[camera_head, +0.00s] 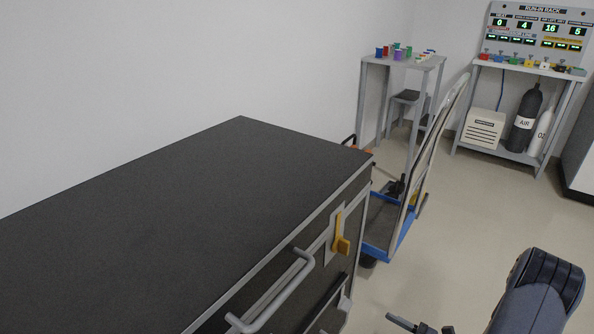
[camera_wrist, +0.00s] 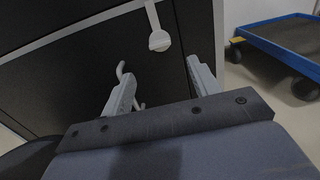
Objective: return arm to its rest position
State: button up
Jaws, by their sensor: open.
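My gripper (camera_wrist: 161,80) is open in the wrist view, with its two grey fingers apart and nothing held between them. The dark front of a cabinet is beyond the fingers. In the head view my gripper (camera_head: 420,326) shows only in part at the bottom edge, low and to the right of the dark cabinet (camera_head: 190,205). My arm comes in at the bottom right. A yellow latch (camera_head: 341,236) is on the cabinet's front, above and left of my gripper. A pale round-ended latch (camera_wrist: 159,40) shows beyond the fingers in the wrist view.
A grey bar handle (camera_head: 280,295) sticks out from the cabinet front. A blue cart (camera_head: 385,248) stands just past the cabinet, and also shows in the wrist view (camera_wrist: 275,42). A small table (camera_head: 402,61) and a rack are farther back. Floor at right is clear.

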jog(key=b+x, duration=0.3)
jog(key=x, duration=0.8)
jog(key=s+d+m+p, duration=0.5)
jog(key=d+m+p, duration=0.1)
jog(key=m, duration=0.3)
jog(key=shift+v, duration=0.9)
jog(key=shift+w+d+p, duration=0.1)
jog(key=shift+w+p, duration=0.05)
jog(key=shift+p, duration=0.15)
